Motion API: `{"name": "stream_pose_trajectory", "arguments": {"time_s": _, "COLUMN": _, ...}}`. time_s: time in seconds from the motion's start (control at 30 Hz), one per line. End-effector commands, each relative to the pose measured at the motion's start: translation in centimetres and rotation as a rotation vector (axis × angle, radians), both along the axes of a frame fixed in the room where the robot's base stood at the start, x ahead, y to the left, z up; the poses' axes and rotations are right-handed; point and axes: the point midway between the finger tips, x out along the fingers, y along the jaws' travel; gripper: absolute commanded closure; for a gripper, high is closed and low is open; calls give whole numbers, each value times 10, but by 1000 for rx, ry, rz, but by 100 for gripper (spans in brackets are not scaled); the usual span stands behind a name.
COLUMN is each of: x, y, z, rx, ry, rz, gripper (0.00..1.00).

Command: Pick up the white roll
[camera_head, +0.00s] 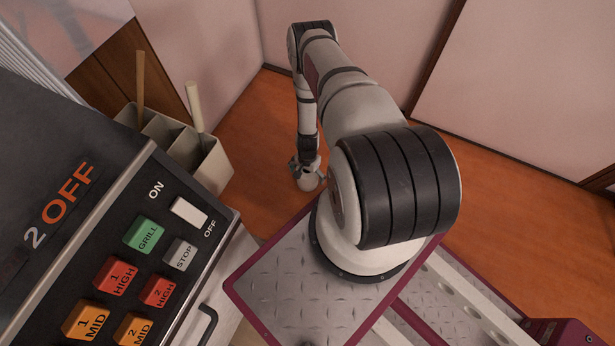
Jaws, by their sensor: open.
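The white roll (194,106) is a slim, pale cream stick. It stands nearly upright in the right part of a beige divided holder (221,168), and its lower end is hidden inside. My gripper (306,178) is at the low end of my arm, to the right of the holder and lower in the picture than the roll. It is open and apart from the roll. Its fingers are small and hard to make out, and I see nothing held.
A brown stick (140,88) stands in the holder's left part. A dark grill machine (70,190) with coloured buttons fills the left foreground, beside the holder. Pink walls (330,20) stand behind. The orange floor (515,205) is clear to the right.

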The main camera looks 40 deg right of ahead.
Motion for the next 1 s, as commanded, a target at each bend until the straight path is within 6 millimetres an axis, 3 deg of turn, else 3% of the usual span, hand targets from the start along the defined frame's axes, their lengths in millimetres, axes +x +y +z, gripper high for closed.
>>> {"name": "stream_pose_trajectory", "arguments": {"time_s": 0.1, "x": 0, "y": 0, "z": 1, "rx": 0, "ry": 0, "rz": 0, "gripper": 7}}
{"name": "stream_pose_trajectory", "arguments": {"time_s": 0.33, "x": 0, "y": 0, "z": 1, "rx": 0, "ry": 0, "rz": 0, "gripper": 59}}
{"name": "stream_pose_trajectory", "arguments": {"time_s": 0.73, "x": 0, "y": 0, "z": 5, "rx": 0, "ry": 0, "rz": 0, "gripper": 60}}
{"name": "stream_pose_trajectory", "arguments": {"time_s": 1.0, "x": 1, "y": 0, "z": 33, "rx": 0, "ry": 0, "rz": 1, "gripper": 60}}
